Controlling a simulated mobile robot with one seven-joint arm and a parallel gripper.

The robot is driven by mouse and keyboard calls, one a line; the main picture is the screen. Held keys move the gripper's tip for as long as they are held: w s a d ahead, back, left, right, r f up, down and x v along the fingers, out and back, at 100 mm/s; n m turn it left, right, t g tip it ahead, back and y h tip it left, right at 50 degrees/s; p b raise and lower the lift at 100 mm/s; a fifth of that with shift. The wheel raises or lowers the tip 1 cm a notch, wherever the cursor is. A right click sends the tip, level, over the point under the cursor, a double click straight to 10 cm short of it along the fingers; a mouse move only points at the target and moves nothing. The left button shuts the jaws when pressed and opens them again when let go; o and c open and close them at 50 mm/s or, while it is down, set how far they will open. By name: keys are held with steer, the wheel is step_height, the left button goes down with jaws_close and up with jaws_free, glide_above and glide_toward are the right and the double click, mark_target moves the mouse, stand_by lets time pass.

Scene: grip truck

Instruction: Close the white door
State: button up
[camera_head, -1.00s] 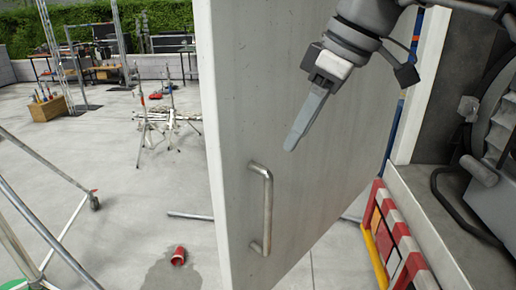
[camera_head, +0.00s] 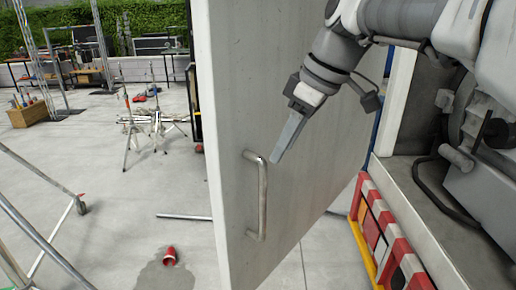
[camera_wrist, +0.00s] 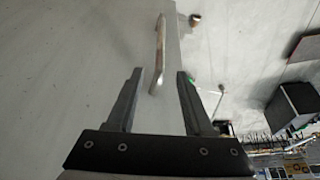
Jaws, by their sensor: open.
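The white door (camera_head: 305,120) stands ajar in the middle of the head view, its near edge facing me and its broad face turned right toward the truck. A metal bar handle (camera_head: 262,195) is fixed upright on that face near the edge. My gripper (camera_head: 283,155) is close to the top of the handle in the head view. In the wrist view my gripper (camera_wrist: 158,75) is open, its two fingers apart, with the handle (camera_wrist: 160,45) ahead between their tips and the door (camera_wrist: 60,60) behind. I cannot tell whether a finger touches the door.
The truck's side (camera_head: 440,190) with a red and white barrier (camera_head: 385,235) is at the right.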

steer(key=x, duration=1.2)
steer(key=shift+c, duration=0.2)
jaws_close()
stand_by(0.9)
